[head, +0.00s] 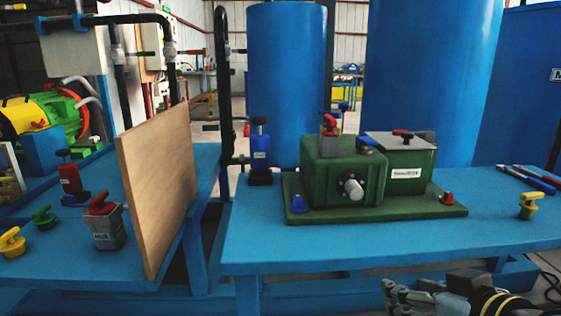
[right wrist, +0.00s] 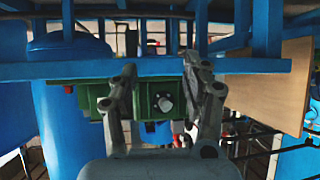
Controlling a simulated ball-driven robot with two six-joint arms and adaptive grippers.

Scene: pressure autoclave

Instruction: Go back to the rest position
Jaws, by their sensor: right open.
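My right gripper (head: 394,292) shows at the bottom edge of the head view, low in front of the right blue table (head: 300,250). In the right wrist view its two fingers (right wrist: 160,75) are spread apart with nothing between them. The green autoclave unit (head: 340,175) stands on the right table, on a green base plate, well beyond the gripper. It also shows behind the fingers in the right wrist view (right wrist: 156,98), which looks upside down. My left gripper is in neither view.
A wooden board (head: 158,190) stands upright at the right side of the left blue table (head: 85,255). A yellow-handled valve (head: 530,205) and pens (head: 530,178) lie at the right table's right end. Large blue tanks (head: 287,80) stand behind. The right table's front strip is bare.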

